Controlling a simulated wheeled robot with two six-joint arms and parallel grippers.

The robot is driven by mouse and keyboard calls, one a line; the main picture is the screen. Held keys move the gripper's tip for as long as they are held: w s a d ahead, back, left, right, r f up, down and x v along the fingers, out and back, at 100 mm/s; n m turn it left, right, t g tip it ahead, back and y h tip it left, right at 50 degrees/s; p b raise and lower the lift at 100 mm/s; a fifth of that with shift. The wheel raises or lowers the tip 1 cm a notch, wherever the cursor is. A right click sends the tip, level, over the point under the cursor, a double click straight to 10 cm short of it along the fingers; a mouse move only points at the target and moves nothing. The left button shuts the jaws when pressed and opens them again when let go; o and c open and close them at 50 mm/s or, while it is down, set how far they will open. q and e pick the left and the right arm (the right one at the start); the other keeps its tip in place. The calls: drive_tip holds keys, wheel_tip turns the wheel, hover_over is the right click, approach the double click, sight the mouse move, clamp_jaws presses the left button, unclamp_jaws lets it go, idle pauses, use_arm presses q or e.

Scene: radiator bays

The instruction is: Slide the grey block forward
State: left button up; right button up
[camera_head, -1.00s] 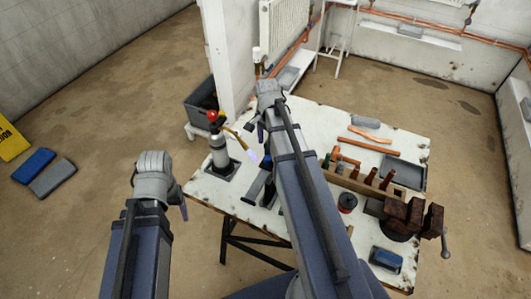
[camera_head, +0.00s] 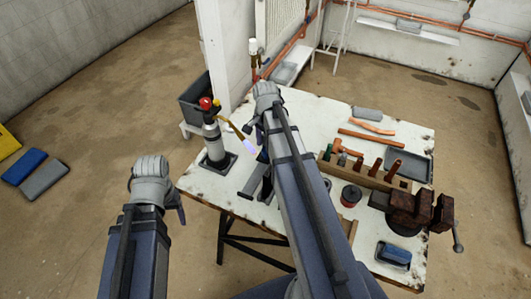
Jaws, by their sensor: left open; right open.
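A grey block (camera_head: 367,113) lies flat near the back edge of the worn white table (camera_head: 305,108). My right gripper (camera_head: 260,130) is over the table, left of that block and apart from it; its fingers are partly hidden by its own wrist. It is open and nothing shows in it. My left gripper (camera_head: 181,207) is open and empty, off the table's left front edge. Another flat grey block (camera_head: 46,181) lies on the floor at the far left, beside a blue one (camera_head: 24,166). I cannot tell which grey block is meant.
A torch (camera_head: 213,143) with a lit flame stands at the table's left. Copper pipes (camera_head: 372,140), a tool rack (camera_head: 365,172), a grey tray (camera_head: 408,163), a vise (camera_head: 408,207) and a blue item (camera_head: 393,255) fill the right. A dark crate (camera_head: 195,100) stands behind the torch.

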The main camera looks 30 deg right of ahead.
drive_tip(key=shift+f+b, duration=0.3)
drive_tip(key=shift+f, duration=0.35)
clamp_jaws()
idle(1.0)
